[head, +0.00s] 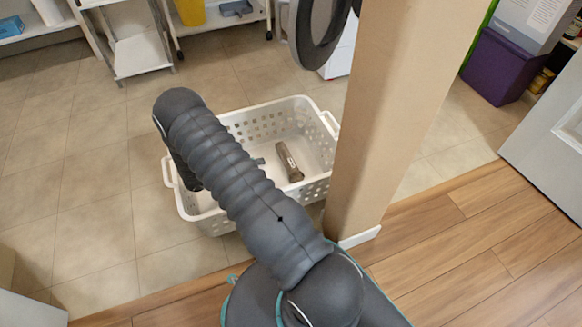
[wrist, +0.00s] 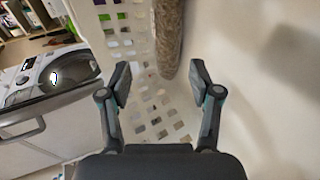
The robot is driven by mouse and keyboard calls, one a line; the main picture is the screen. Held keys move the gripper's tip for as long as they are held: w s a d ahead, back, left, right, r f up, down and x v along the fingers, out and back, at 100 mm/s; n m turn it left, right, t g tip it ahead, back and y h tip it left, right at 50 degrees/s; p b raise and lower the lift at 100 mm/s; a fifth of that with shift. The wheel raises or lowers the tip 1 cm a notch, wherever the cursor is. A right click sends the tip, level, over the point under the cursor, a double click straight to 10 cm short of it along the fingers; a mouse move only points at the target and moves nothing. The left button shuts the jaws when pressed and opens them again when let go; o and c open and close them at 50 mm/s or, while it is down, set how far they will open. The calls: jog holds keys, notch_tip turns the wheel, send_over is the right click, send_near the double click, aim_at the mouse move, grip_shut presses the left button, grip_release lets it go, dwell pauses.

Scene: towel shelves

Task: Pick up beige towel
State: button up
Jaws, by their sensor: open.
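The beige towel (head: 289,161) is a rolled, brownish-beige cylinder inside the white laundry basket (head: 258,112). In the wrist view, the towel (wrist: 168,35) runs down from the top edge, and its near end lies just beyond my fingertips, roughly between them. My gripper (wrist: 161,80) is open with nothing held. The basket's perforated wall (wrist: 117,25) shows around the towel. In the head view, my arm covers the basket's left part and hides most of the gripper.
A beige post (head: 386,110) stands close to the basket's right side. A white door (head: 550,150) is at the right. A washing machine (wrist: 45,75) shows at the left in the wrist view. White shelving (head: 130,40) stands at the back; tiled floor left of the basket is clear.

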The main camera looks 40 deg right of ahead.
aim_at(285, 166)
notch_tip(285, 166, down, 2)
jog(key=shift+d, duration=0.1)
jog(key=shift+b+x, duration=0.65)
jog(key=shift+x, duration=5.35)
grip_shut()
